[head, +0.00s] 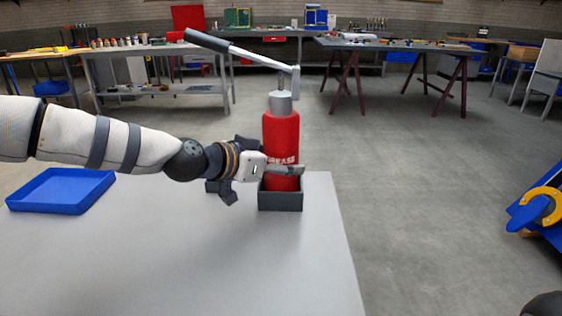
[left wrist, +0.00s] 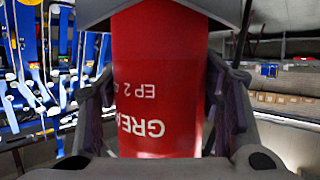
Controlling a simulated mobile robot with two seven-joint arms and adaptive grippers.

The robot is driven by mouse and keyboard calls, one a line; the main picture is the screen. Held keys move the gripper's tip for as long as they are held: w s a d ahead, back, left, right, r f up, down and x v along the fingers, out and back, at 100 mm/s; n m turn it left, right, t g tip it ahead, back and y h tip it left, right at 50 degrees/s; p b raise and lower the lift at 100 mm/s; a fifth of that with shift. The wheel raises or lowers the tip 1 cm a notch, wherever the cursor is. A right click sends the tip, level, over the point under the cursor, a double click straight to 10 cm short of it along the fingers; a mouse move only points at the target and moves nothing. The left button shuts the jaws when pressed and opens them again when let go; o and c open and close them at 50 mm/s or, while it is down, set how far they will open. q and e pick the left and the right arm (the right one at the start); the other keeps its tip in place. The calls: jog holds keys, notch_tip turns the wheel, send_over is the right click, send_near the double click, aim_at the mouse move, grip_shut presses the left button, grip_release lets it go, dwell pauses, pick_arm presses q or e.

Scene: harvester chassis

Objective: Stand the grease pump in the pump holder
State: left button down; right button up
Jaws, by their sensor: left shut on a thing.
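The red grease pump (head: 281,138) stands upright in the head view, with a grey cap and a long lever (head: 230,47) reaching up to the left. Its lower end is inside the dark grey pump holder (head: 280,200), behind the front wall, which hides its base; I cannot tell whether it rests on the bottom. My left gripper (head: 284,171) is shut around the lower body, just above the holder. In the left wrist view the red body (left wrist: 158,75) is between the fingers, its lettering upside down, and the holder (left wrist: 238,12) covers its end. My right gripper is not in view.
The holder stands near the right part of the grey table (head: 200,260). A blue tray (head: 62,190) lies at the left. A blue thing with a yellow part (head: 543,207) is at the far right, beyond open floor. Workbenches stand at the back.

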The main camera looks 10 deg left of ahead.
pick_arm(q)
jog(key=shift+c, duration=2.4)
grip_release()
jog(key=shift+o, duration=0.4)
jog(key=shift+f, duration=0.1)
jog(key=shift+s+f, duration=0.1)
jog(key=shift+f, duration=0.15)
jog(key=v, duration=1.2)
jog(key=shift+r, duration=0.25)
